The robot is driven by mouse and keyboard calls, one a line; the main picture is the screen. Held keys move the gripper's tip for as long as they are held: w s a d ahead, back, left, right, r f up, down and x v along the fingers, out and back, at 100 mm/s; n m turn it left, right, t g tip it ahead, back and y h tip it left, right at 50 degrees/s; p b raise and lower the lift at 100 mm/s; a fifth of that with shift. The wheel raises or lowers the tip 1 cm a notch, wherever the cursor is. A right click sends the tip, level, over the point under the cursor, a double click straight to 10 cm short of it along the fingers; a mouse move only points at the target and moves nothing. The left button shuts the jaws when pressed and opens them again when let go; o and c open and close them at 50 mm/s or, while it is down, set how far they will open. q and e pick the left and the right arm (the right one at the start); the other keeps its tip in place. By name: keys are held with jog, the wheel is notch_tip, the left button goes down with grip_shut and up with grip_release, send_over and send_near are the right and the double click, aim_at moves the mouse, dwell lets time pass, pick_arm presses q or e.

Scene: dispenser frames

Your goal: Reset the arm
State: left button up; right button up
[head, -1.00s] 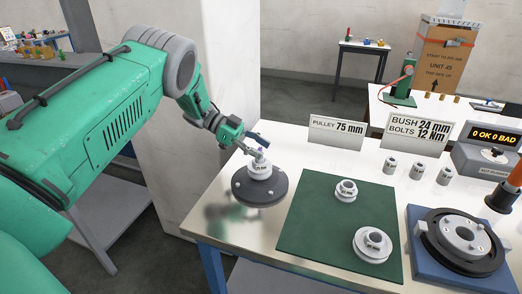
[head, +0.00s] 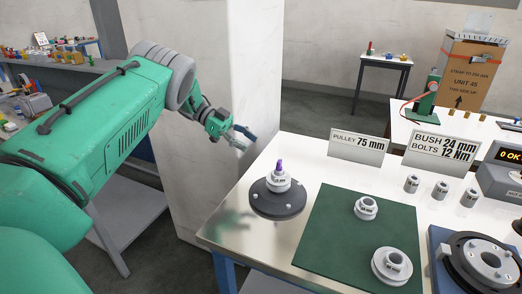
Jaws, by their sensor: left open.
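My left arm comes in from the left, and its gripper (head: 243,136) is open and empty. It hangs in the air left of the table's back left corner, up and to the left of a dark round base (head: 277,203). On that base stands a white labelled bush (head: 279,180) with a purple tip (head: 279,165) on top. The gripper is apart from it. My right gripper is not in view.
The metal table (head: 240,226) holds a green mat (head: 335,228) with two metal pulleys or bushes (head: 366,208) (head: 392,266). Signs (head: 357,147) (head: 439,150) stand behind. Several small bushes (head: 441,190) stand at right, near a blue fixture (head: 442,283). A pale pillar (head: 200,130) stands behind my gripper.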

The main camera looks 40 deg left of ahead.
pick_arm(q)
jog(key=shift+s+a+r, duration=0.1)
jog(key=shift+a+r, duration=0.1)
jog(key=shift+a, duration=0.2)
jog(key=shift+d, duration=0.1)
